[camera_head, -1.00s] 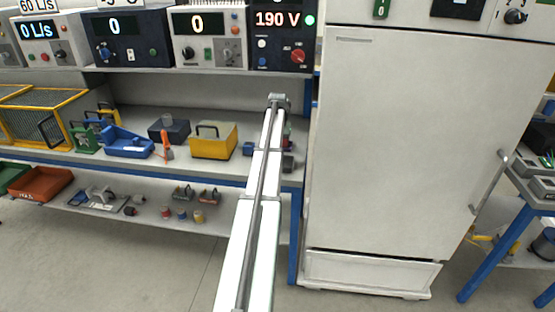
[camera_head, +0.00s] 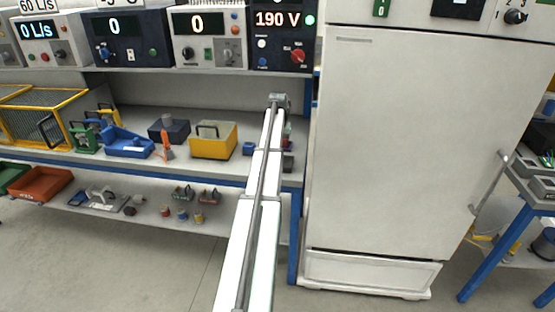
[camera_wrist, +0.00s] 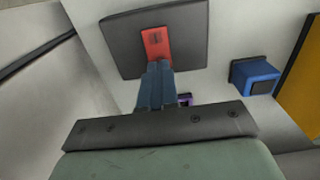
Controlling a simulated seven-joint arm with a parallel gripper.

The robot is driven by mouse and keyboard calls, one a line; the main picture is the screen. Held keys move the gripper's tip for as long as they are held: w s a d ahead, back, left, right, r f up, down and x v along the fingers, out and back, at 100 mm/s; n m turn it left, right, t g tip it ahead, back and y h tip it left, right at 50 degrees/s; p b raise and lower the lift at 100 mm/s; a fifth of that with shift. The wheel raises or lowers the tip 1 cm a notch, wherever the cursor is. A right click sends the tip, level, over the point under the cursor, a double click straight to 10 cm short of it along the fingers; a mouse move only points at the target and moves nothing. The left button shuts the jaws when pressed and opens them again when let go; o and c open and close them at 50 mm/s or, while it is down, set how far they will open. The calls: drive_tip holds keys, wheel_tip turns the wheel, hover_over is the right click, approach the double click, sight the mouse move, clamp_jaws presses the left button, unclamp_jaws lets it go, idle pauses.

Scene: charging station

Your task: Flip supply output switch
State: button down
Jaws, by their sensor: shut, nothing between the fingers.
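In the wrist view a red switch-like part (camera_wrist: 155,36) sits on a dark box or plate (camera_wrist: 120,40). My gripper (camera_wrist: 157,66) is shut, its blue-grey fingertips together at the lower edge of the red part. I cannot tell whether they touch it. In the head view my arm reaches to the bench's right end, and the arm hides my gripper and most of the dark box (camera_head: 288,163). The supply units stand on the upper shelf: a dark one reading 190 V (camera_head: 278,40) and a white one reading 0 (camera_head: 208,38), both with knobs or switches.
A small blue block (camera_wrist: 255,76) and a yellow box (camera_wrist: 304,85) lie right of the dark plate in the wrist view. In the head view the yellow box (camera_head: 214,142) stands left of my arm. A tall white cabinet (camera_head: 410,150) stands close to its right.

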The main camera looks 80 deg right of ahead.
drive_tip(key=shift+f, duration=0.95)
idle(0.8)
drive_tip(key=shift+r, duration=3.55)
